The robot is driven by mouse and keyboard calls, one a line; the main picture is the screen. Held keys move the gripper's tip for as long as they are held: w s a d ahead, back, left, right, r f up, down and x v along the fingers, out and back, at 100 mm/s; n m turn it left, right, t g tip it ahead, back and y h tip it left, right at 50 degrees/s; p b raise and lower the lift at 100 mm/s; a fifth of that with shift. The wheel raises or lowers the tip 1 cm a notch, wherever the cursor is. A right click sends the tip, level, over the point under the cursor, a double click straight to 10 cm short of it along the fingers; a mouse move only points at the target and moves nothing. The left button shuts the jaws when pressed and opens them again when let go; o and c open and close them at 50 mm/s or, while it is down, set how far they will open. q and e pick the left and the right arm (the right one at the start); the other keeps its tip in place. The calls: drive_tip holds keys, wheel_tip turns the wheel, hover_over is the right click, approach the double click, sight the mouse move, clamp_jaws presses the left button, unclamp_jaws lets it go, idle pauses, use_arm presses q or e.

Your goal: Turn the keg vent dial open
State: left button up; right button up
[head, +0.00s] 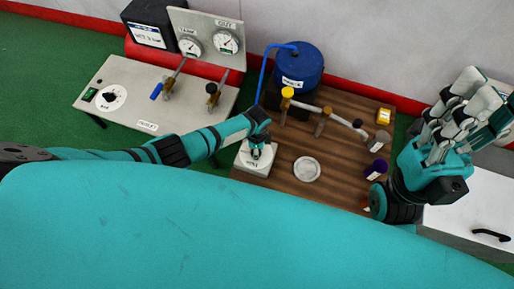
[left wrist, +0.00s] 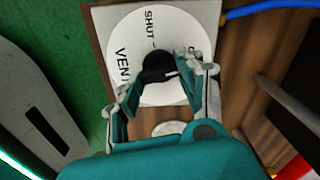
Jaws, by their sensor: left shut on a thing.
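The keg vent dial is a white plate (head: 255,164) on the near left corner of the wooden table. In the left wrist view its round face (left wrist: 125,40) reads "VENT" and "SHUT", and a black knob (left wrist: 158,66) stands at its middle. My left gripper (head: 259,143) is shut on the knob, with one finger on each side in the left wrist view (left wrist: 163,84). A short white mark on the knob points right in that view. My gripper hides the lower right of the face, so any other label there is hidden. My right gripper (head: 468,112) is raised at the right, away from the dial.
A blue keg (head: 299,66) with a blue hose stands behind the dial. A pipe with a yellow knob (head: 287,92), a round metal dish (head: 306,169) and a purple cup (head: 377,168) are on the table (head: 270,181). A grey panel (head: 140,95) with valves is at left.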

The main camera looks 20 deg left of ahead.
use_arm(q)
drive_tip(key=shift+s+m, duration=0.1)
drive_tip(key=shift+m, duration=0.4)
drive_tip(key=o, duration=1.2)
drive_tip(key=shift+c, duration=0.2)
wheel_tip(320, 180, up, 12)
drive_tip(key=shift+d, duration=0.1)
